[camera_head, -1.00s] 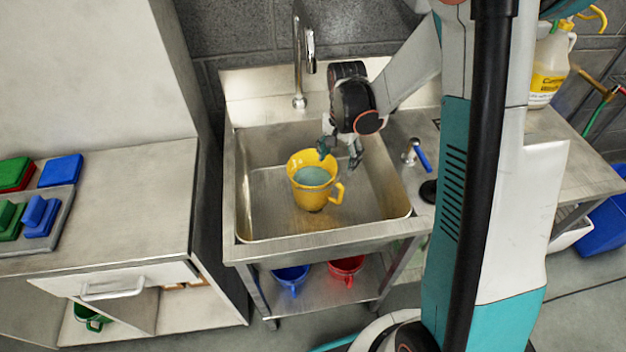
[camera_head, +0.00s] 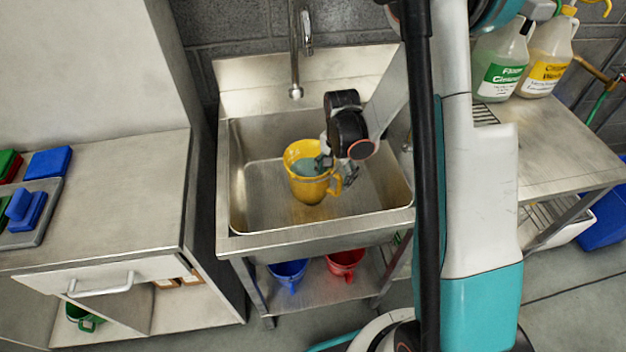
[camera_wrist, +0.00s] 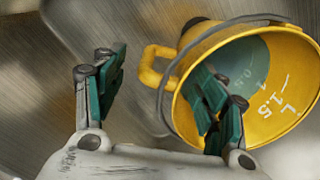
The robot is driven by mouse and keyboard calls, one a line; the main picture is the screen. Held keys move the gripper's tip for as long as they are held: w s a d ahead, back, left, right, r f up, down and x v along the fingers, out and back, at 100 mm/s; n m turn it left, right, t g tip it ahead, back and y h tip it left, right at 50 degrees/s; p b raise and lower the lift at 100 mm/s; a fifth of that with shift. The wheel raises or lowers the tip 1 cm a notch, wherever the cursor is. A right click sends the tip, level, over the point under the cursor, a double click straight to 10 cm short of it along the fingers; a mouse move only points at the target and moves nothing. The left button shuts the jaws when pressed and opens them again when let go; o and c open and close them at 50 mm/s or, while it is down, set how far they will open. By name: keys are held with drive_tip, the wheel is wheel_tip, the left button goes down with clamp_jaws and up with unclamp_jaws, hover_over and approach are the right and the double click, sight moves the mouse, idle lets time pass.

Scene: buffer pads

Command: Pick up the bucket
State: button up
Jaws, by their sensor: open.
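The yellow bucket (camera_head: 307,189) stands upright in the sink basin, with teal inside and a handle on its right side. In the wrist view the bucket (camera_wrist: 291,125) shows its open mouth, measuring marks, a thin wire bail and the handle loop. My gripper (camera_head: 338,168) is at the bucket's handle side, near rim height. In the wrist view my gripper (camera_wrist: 162,72) is open and empty. One finger pair overlaps the bucket's mouth and the other is outside, with the handle between them in the picture. I cannot tell whether either touches it.
The steel sink (camera_head: 255,200) has raised walls around the bucket, and a faucet (camera_head: 296,60) stands behind. Blue (camera_head: 288,272) and red (camera_head: 345,262) buckets sit on the shelf below. A counter (camera_head: 110,200) is at left; cleaner bottles (camera_head: 499,72) stand at right.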

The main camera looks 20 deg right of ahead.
sight(334, 192)
wheel_tip(334, 192, down, 3)
drive_tip(key=shift+b, duration=0.4)
drive_tip(key=shift+r, duration=0.1)
clamp_jaws()
drive_tip(key=shift+r, duration=0.15)
